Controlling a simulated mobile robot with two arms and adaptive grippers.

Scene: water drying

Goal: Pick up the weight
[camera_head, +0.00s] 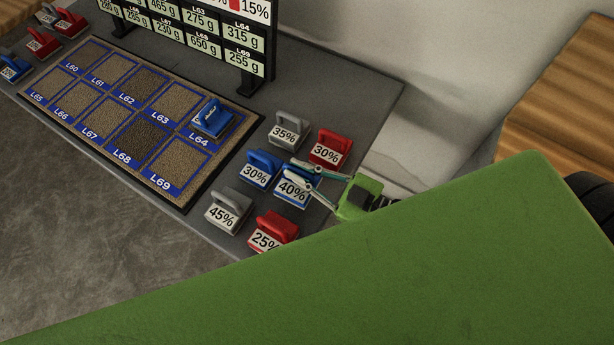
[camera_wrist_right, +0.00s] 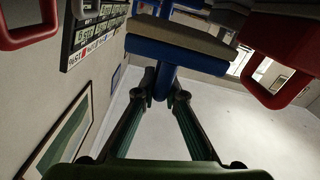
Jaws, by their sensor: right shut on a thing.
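The weights are blocks with a loop handle and a percent label. My right gripper (camera_head: 304,172) is shut on the handle of the blue 40% weight (camera_head: 291,191). In the right wrist view the two fingertips (camera_wrist_right: 160,92) close on the blue handle of this weight (camera_wrist_right: 170,55). I cannot tell whether it touches the table. Close by are a blue 30% weight (camera_head: 258,170), a red 30% weight (camera_head: 329,150), a grey 35% weight (camera_head: 290,131), a grey 45% weight (camera_head: 228,210) and a red 25% weight (camera_head: 273,235). My left gripper is not in view.
A board of labelled pads (camera_head: 106,158) lies to the left, with a blue weight (camera_head: 212,120) on pad L64. A sign with gram values (camera_head: 195,40) stands behind it. More weights (camera_head: 43,42) sit at far left. The table's right part (camera_head: 360,95) is bare.

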